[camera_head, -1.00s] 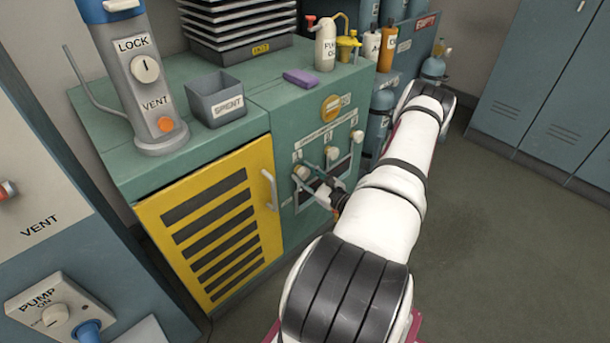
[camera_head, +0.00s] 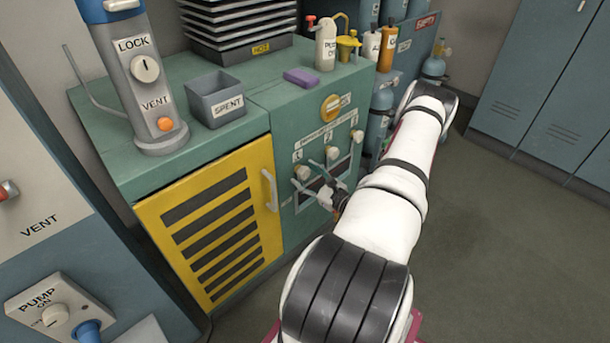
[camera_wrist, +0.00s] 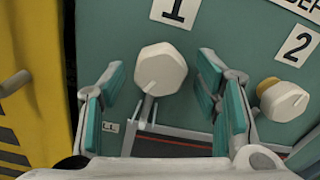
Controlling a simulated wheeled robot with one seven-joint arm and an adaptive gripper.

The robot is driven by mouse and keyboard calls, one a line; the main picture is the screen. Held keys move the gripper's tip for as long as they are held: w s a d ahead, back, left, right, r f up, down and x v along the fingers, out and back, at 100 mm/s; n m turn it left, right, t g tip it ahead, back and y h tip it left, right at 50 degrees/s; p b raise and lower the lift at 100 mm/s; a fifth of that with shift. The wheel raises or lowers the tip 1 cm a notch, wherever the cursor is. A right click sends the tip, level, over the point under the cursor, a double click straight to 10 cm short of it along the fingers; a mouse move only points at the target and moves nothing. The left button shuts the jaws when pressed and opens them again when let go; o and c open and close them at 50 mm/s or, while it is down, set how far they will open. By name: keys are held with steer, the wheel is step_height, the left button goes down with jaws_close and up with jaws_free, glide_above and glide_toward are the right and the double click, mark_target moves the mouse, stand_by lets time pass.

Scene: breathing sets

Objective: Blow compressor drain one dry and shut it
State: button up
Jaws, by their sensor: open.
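Drain knob one (camera_wrist: 161,70) is a pale faceted knob under the label "1" (camera_wrist: 174,11) on the green compressor panel. It also shows in the head view (camera_head: 302,172). My gripper (camera_wrist: 160,80) is open in the wrist view, with one teal-padded finger on each side of knob one; gaps show between the pads and the knob. In the head view my gripper (camera_head: 318,176) is at the panel, partly hidden by its own wrist. Drain knob two (camera_wrist: 284,100) sits to the right, outside the fingers, under the label "2" (camera_wrist: 297,46).
Below the knobs is a dark recessed slot (camera_wrist: 180,146). A yellow louvred door (camera_head: 215,225) with a pale handle (camera_head: 269,190) stands left of the panel. The bench top holds a "SPENT" bin (camera_head: 215,100) and a purple block (camera_head: 301,78). Open floor lies to the right.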

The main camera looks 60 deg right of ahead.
steer(key=v, duration=1.1)
steer(key=shift+s+a, duration=0.1)
steer(key=shift+s, duration=0.1)
